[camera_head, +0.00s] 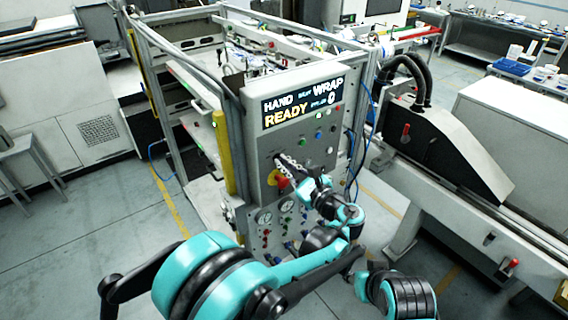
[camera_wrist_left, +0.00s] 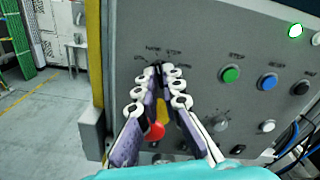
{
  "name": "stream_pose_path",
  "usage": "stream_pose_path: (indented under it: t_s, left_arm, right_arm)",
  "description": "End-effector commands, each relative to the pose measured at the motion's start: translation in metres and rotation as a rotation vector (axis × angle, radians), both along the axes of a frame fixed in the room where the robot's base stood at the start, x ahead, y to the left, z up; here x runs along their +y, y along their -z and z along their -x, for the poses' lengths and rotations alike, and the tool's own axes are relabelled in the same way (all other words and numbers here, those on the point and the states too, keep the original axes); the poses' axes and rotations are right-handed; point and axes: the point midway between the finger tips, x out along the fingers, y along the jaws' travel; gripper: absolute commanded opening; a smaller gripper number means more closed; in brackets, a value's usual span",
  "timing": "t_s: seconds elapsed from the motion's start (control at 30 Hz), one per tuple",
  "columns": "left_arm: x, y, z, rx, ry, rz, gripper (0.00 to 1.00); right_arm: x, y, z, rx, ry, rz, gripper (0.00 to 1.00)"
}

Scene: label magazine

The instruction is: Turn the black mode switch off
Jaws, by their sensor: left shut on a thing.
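The control panel (camera_head: 300,140) faces me, with a lit display (camera_head: 303,101) reading HAND, WRAP and READY. My right gripper is not in view.
A red emergency button (camera_wrist_left: 155,131) on a yellow base sits just below the fingers. Green (camera_wrist_left: 230,74), blue (camera_wrist_left: 268,82) and black (camera_wrist_left: 300,87) buttons lie to the right. A yellow post (camera_head: 223,150) stands beside the panel's left edge.

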Motion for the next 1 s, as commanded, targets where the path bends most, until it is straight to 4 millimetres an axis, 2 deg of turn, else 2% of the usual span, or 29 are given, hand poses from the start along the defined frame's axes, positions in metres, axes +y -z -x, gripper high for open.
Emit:
stream_pose_path:
  t_s: [0.47, 1.0]
  left_arm:
    - [0.002, 0.001, -0.001, -0.051, -0.002, 0.07, 0.0]
    - [0.002, 0.0, -0.002, -0.306, -0.001, 0.42, 0.0]
  right_arm:
    - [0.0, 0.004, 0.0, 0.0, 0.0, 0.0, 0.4]
    - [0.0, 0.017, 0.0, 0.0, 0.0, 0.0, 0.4]
